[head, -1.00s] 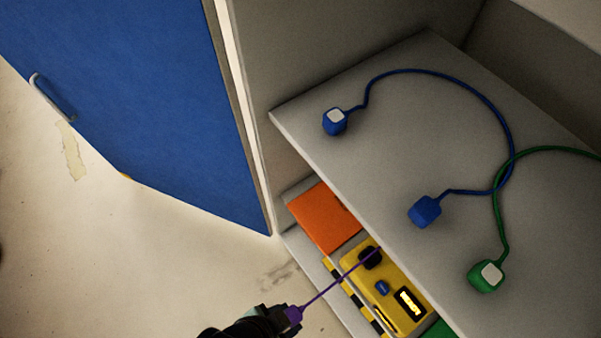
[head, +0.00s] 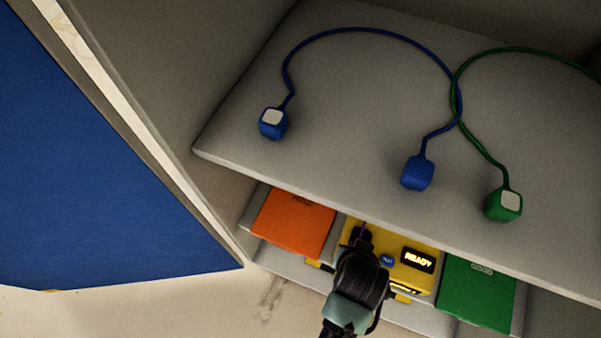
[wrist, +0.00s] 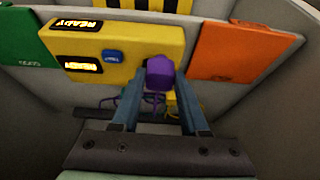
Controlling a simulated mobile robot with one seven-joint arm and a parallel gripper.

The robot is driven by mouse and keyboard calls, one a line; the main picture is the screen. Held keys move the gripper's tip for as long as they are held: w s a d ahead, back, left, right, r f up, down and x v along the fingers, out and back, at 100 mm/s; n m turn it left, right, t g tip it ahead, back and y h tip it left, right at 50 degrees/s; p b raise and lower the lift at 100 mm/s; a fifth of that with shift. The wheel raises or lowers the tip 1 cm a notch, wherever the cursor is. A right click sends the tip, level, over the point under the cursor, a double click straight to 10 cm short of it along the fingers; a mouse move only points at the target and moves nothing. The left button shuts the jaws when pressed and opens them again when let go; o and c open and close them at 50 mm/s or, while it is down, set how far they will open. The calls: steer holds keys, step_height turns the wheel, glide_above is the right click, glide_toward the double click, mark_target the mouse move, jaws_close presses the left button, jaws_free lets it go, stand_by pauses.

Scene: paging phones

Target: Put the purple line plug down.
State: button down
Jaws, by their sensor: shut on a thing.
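The purple line plug (wrist: 159,74) is between the two fingers of my gripper (wrist: 155,90) in the wrist view. My gripper is shut on it, in front of the yellow unit (wrist: 125,58). The yellow unit also shows in the head view (head: 408,277), with a lit READY display and a blue button. In the head view my gripper (head: 362,232) reaches under the shelf edge and hides most of the plug. I cannot tell whether the plug touches the yellow unit. A thin purple cord (wrist: 150,98) shows below the plug in the wrist view.
An orange panel (head: 293,222) is left of the yellow unit and a green panel (head: 476,292) is right of it in the head view. The grey shelf (head: 330,130) above carries a blue cord with blue plugs (head: 417,172) and a green plug (head: 504,204). A blue door (head: 90,190) stands at the left.

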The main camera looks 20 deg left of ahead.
steer(key=w+a+b, duration=0.2)
steer(key=w+a, duration=0.2)
steer(key=a, duration=1.2)
steer(key=shift+a+f+b, duration=0.15)
steer(key=shift+f+b, duration=1.15)
steer(key=shift+f, duration=2.25)
steer(key=shift+s, duration=0.1)
steer(key=shift+c, duration=2.1)
jaws_free()
steer(key=p+v, duration=0.4)
steer(key=v, duration=0.8)
